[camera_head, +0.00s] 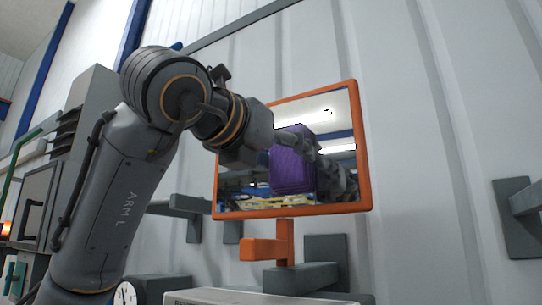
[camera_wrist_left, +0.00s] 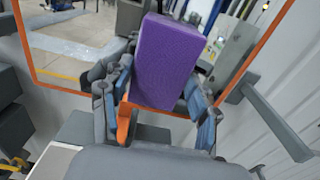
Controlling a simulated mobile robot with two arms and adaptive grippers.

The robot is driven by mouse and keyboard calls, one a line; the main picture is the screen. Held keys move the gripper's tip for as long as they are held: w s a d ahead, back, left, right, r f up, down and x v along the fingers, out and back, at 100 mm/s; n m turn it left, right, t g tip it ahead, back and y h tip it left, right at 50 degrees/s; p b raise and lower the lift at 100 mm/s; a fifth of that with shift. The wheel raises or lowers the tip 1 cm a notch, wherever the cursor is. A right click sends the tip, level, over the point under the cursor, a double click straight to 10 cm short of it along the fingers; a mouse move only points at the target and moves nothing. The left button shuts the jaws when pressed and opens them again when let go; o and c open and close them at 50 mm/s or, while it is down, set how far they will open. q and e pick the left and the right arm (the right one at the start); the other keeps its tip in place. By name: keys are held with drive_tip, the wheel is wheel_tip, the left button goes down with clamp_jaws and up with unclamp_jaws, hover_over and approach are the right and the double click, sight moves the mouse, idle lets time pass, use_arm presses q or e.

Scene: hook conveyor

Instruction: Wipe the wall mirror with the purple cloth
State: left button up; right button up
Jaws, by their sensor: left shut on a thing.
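The wall mirror (camera_head: 237,193) has an orange frame and hangs on an orange and grey bracket. It also fills the upper part of the left wrist view (camera_wrist_left: 85,45). The purple cloth (camera_head: 293,162) looks like a thick folded block in front of the mirror glass. My left gripper (camera_wrist_left: 160,100) is shut on the purple cloth (camera_wrist_left: 167,60), with a finger at each side of it. In the head view my left arm reaches in from the left, and the wrist partly covers the mirror's left side. I cannot tell whether the cloth touches the glass. My right gripper is not in view.
Grey wall brackets (camera_head: 519,207) stick out at the right, and more (camera_head: 187,206) sit left of the mirror. A grey surface (camera_head: 250,296) lies below the mirror. A cabinet with a screen (camera_head: 37,205) stands at the left.

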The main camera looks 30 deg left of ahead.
use_arm(q)
drive_tip(key=a, duration=0.8)
drive_tip(key=shift+w+a, duration=0.35)
drive_tip(key=shift+w, duration=0.05)
idle(1.0)
drive_tip(key=shift+s+a+b, duration=0.1)
drive_tip(key=shift+s+b, duration=0.45)
drive_tip(key=shift+s, duration=2.4)
drive_tip(key=s, duration=0.3)
drive_tip(key=shift+a, duration=0.1)
